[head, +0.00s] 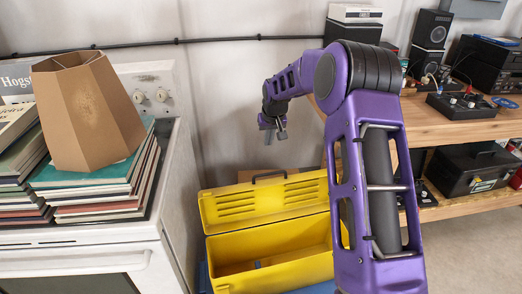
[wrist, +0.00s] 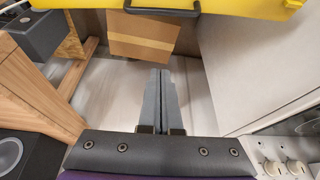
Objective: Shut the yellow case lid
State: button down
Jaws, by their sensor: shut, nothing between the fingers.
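The yellow case (head: 292,267) stands low between the stove and the workbench, with its inside showing. Its slotted yellow lid (head: 262,204) is open, standing up at the back with a dark handle (head: 269,175) on its top edge. In the wrist view a strip of the lid (wrist: 232,6) and the handle (wrist: 163,9) show at the top edge. My gripper (head: 276,134) is above the lid, apart from it, pointing down. In the wrist view my gripper (wrist: 161,75) is shut and empty. My arm hides the case's right end.
A cardboard box (wrist: 142,36) lies on the floor by the lid. The white stove (head: 95,255) at left bears books and a brown lampshade (head: 84,112). The wooden workbench (head: 445,125) with electronics is at right; a black toolbox (head: 474,168) sits on its lower shelf.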

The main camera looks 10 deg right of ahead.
jog(key=shift+n, duration=0.3)
jog(key=shift+s+d+f, duration=0.15)
jog(key=shift+f, duration=1.7)
jog(key=shift+s+d+f, duration=0.1)
jog(key=shift+f, duration=1.7)
jog(key=shift+s+d+f, duration=0.15)
jog(key=shift+f, duration=1.7)
